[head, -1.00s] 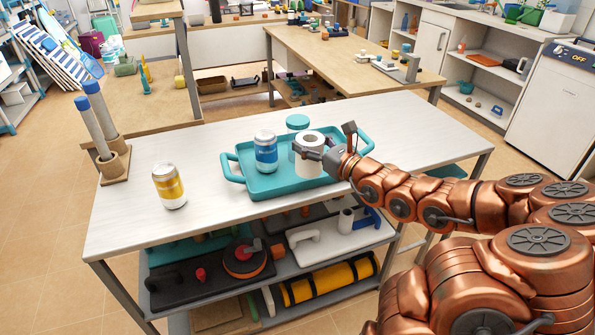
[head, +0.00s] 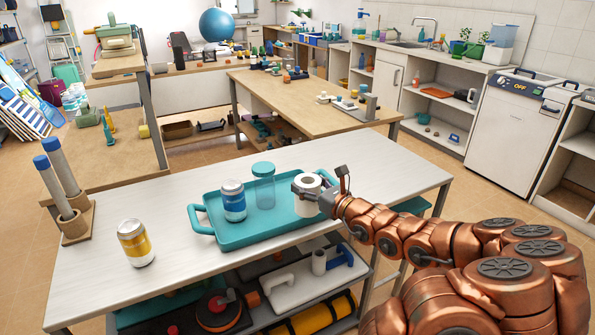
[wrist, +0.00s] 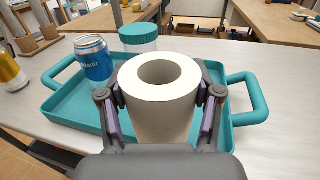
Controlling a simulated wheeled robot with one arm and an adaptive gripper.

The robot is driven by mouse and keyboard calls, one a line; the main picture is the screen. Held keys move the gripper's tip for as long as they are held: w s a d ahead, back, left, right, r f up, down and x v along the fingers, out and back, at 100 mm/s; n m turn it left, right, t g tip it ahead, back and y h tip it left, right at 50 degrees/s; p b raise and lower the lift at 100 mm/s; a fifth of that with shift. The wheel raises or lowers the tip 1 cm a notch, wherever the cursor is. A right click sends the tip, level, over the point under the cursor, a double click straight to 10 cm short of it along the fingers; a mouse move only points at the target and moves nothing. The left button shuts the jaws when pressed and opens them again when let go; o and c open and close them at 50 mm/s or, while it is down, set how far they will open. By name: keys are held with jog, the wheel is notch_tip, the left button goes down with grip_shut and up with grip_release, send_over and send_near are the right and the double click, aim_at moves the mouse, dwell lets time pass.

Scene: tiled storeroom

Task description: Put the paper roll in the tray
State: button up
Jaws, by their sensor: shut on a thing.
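The white paper roll (head: 309,204) is upright in my gripper (head: 305,190), over the right part of the teal tray (head: 207,229). In the wrist view the roll (wrist: 160,105) sits between the two fingers of my gripper (wrist: 160,98), which are shut on its sides. The tray (wrist: 62,118) shows around and behind it. A blue and white can (head: 234,205) and a clear jar with a teal lid (head: 264,185) stand in the tray. I cannot tell whether the roll's bottom touches the tray floor.
A yellow and white can (head: 135,243) stands on the white table (head: 385,157) left of the tray. A wooden holder with two blue-topped tubes (head: 64,190) stands at the table's left end. The table's far right part is clear.

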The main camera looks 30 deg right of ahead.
jog(key=shift+w+d+f+p, duration=0.35)
jog(key=shift+w+d+f, duration=0.4)
jog(key=shift+w, duration=1.1)
jog(key=shift+w+d+f+p, duration=0.35)
jog(key=shift+w+d+f, duration=0.45)
jog(key=shift+w, duration=1.1)
jog(key=shift+w+d+f+p, duration=0.35)
jog(key=shift+w+d+f, duration=0.4)
jog(key=shift+w, duration=1.1)
jog(key=shift+f, duration=0.2)
jog(key=o, duration=1.2)
jog(key=shift+r, duration=0.2)
jog(key=s, duration=0.4)
jog(key=s+d, duration=0.1)
jog(key=s, duration=0.3)
jog(key=s+b, duration=0.1)
jog(key=s, duration=0.3)
jog(key=shift+d, duration=0.4)
